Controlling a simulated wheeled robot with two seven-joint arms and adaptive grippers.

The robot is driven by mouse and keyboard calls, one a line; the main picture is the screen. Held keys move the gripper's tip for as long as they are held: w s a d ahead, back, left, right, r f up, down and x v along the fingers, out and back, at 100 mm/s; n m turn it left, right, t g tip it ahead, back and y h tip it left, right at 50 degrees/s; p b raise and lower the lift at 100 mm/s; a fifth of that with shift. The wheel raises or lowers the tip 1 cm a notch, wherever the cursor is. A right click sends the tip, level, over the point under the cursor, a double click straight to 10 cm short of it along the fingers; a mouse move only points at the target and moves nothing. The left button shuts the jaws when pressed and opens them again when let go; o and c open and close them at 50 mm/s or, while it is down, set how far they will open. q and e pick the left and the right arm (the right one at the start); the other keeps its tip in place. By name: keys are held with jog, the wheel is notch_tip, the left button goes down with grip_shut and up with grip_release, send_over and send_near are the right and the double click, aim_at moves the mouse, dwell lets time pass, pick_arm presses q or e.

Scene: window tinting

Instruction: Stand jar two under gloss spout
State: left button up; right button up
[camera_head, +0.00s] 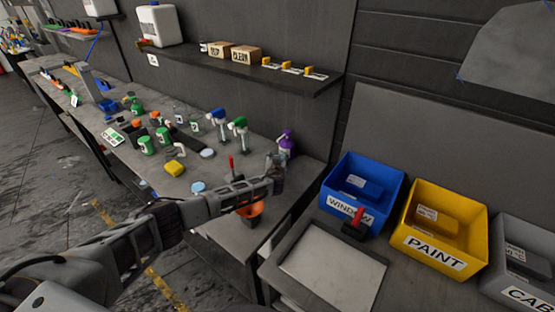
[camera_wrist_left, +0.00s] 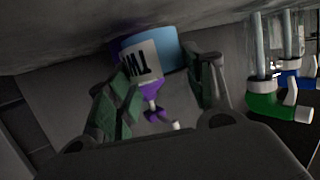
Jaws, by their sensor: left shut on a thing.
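My left gripper (camera_head: 274,172) reaches in from the left over the right end of the workbench. In the left wrist view its fingers (camera_wrist_left: 163,82) are on either side of jar two (camera_wrist_left: 138,62), which has a white label reading "TW" and a blue part, and they are shut on it. In the head view the jar (camera_head: 279,184) shows only as a dark glassy shape at the fingertips. My right gripper is out of view.
A purple spray bottle (camera_head: 287,142) stands just behind the gripper. An orange funnel-like bowl (camera_head: 251,212) is below the gripper. Green and blue spray bottles crowd the bench. Blue (camera_head: 391,171) and yellow (camera_head: 468,213) bins stand right, behind a pale flat panel (camera_head: 332,268).

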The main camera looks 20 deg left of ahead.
pick_arm(q)
jog(key=shift+b+x, duration=0.65)
jog(key=shift+x, duration=0.6)
jog(key=shift+f, duration=0.3)
jog(key=shift+f, duration=0.1)
jog(key=o, duration=1.1)
